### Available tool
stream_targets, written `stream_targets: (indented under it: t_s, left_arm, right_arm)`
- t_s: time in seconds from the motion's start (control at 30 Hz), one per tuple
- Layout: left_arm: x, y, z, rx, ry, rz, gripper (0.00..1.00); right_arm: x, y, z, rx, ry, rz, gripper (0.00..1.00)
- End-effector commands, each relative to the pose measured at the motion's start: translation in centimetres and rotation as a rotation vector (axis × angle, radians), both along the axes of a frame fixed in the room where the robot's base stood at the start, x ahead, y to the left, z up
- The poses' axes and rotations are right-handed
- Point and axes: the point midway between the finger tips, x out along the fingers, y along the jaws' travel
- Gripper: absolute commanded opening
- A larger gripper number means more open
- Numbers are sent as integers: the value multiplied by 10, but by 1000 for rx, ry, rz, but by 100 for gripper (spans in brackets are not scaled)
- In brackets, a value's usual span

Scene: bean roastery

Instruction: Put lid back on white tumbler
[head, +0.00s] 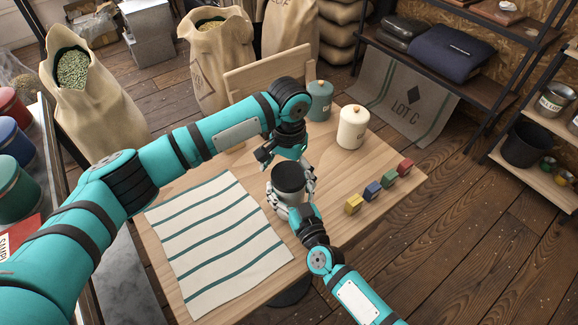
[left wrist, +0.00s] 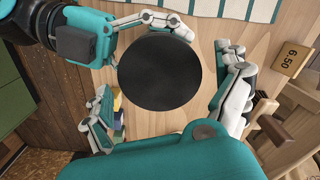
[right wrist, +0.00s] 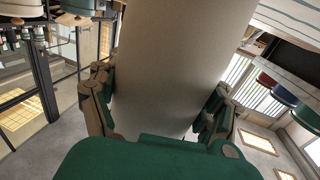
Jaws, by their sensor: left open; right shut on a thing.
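The white tumbler (head: 291,213) stands upright at the middle of the wooden table; its pale side fills the middle of the right wrist view (right wrist: 180,60). A round black lid (head: 289,178) is on top of it, and in the left wrist view the lid (left wrist: 160,72) hides the tumbler beneath. I cannot tell whether it is pressed fully down. My right gripper (right wrist: 160,105) is shut on the tumbler's side, a finger on each side. My left gripper (head: 284,160) is open above the lid, its fingers (left wrist: 170,85) apart on both sides of the disc, not touching it.
A striped cloth (head: 215,245) covers the table's left part. Several coloured blocks (head: 372,191) stand in a row at the right. A cream canister (head: 352,130) and a teal canister (head: 319,104) stand at the back. A wooden chair (head: 268,72) is behind the table.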

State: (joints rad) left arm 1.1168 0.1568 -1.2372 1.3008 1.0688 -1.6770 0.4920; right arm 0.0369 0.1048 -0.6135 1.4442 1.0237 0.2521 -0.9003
Motion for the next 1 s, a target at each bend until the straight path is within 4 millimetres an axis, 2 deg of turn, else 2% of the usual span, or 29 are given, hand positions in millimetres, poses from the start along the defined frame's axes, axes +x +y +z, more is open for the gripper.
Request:
stream_targets:
  t_s: [0.13, 0.17, 0.6, 0.7, 0.83, 0.97, 1.0]
  left_arm:
    - [0, 0, 0, 0, 0, 0, 100]
    - [0, 0, 0, 0, 0, 0, 97]
    - [0, 0, 0, 0, 0, 0, 41]
    - [0, 0, 0, 0, 0, -29, 41]
    - [0, 0, 0, 0, 0, -164, 41]
    - [0, 0, 0, 1, 0, -157, 41]
    - [0, 0, 0, 1, 0, -156, 83]
  right_arm:
    - [0, 0, 0, 0, 1, 1, 0]
    - [0, 0, 0, 0, 1, 1, 0]
    - [0, 0, 0, 0, 1, 0, 0]
    - [0, 0, 0, 0, 1, 0, 0]
    - [0, 0, 0, 0, 1, 0, 0]
    - [0, 0, 0, 0, 1, 0, 0]
    - [0, 0, 0, 0, 1, 0, 0]
